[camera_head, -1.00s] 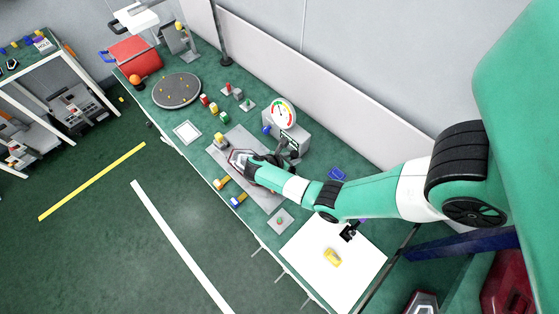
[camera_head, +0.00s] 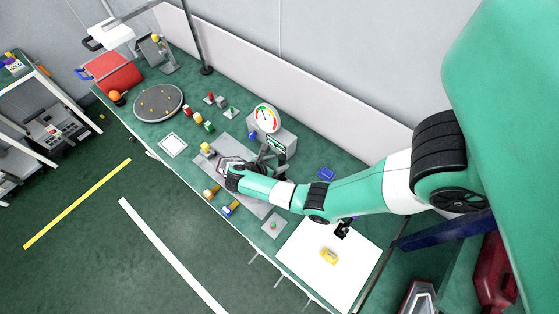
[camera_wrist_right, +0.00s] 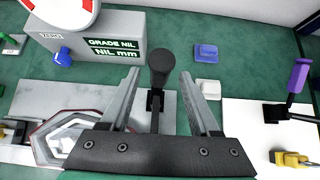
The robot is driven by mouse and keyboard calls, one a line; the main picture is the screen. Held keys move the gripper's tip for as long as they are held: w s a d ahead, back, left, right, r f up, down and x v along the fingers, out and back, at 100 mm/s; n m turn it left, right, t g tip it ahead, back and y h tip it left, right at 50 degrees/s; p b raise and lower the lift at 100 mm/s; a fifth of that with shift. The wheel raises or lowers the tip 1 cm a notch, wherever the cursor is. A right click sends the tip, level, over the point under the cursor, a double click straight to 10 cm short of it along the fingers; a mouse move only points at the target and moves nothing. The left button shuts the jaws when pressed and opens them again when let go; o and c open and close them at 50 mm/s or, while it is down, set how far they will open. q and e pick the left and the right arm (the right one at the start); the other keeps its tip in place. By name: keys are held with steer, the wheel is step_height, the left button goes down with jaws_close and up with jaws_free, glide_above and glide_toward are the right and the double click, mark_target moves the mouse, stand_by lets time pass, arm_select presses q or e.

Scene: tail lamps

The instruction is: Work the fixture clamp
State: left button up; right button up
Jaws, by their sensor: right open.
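The clamp's black lever with a rounded knob (camera_wrist_right: 161,64) stands between the two grey fingers of my right gripper (camera_wrist_right: 161,76) in the right wrist view. The fingers are apart, with a gap visible on each side of the lever. In the head view my right gripper (camera_head: 270,153) is over the grey fixture plate (camera_head: 232,147), beside the gauge box. A tail lamp with a red-edged, many-sided outline (camera_wrist_right: 72,135) lies at the left in the wrist view, partly hidden by the gripper. The clamp's base is hidden behind the gripper's palm. My left gripper is not in view.
The gauge box (camera_wrist_right: 105,50) with a red-rimmed dial stands close to my fingers. A yellow piece (camera_head: 329,256) is on a white sheet (camera_head: 345,285). A round grey turntable (camera_head: 158,103) is farther left.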

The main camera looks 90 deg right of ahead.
steer(key=v, duration=0.8)
steer(key=shift+a+r+p, duration=0.25)
steer(key=shift+p, duration=0.1)
steer(key=shift+w, duration=0.15)
